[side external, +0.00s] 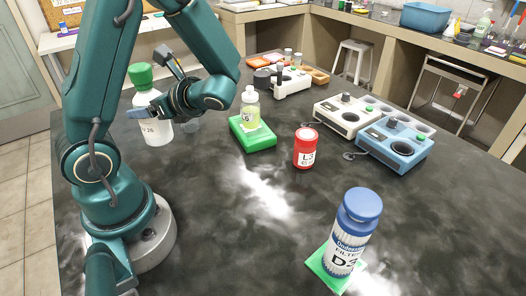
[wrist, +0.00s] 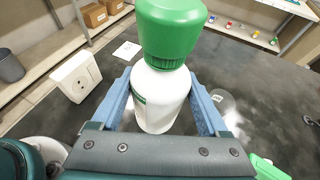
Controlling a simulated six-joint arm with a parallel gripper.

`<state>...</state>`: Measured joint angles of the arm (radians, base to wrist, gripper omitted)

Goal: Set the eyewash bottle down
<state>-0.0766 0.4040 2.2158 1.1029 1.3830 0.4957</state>
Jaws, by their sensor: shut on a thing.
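The eyewash bottle (side external: 157,130) is white with a green cap and a dark-lettered label. It stands upright at the left of the bench in the side view, partly covered by my gripper (side external: 150,112). In the wrist view the white bottle body (wrist: 160,95) sits between the two blue fingers of my gripper (wrist: 162,92), one on each side. My gripper is shut on the bottle below its cap. I cannot tell whether its base touches the bench top.
A clear glass dish (wrist: 222,101) lies close to the bottle. A green block (side external: 262,141) carries a small bottle (side external: 250,108). A red jar (side external: 306,148) and a blue-capped bottle (side external: 350,235) stand further right. White (side external: 347,115) and blue (side external: 395,145) instruments stand behind. The front middle is clear.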

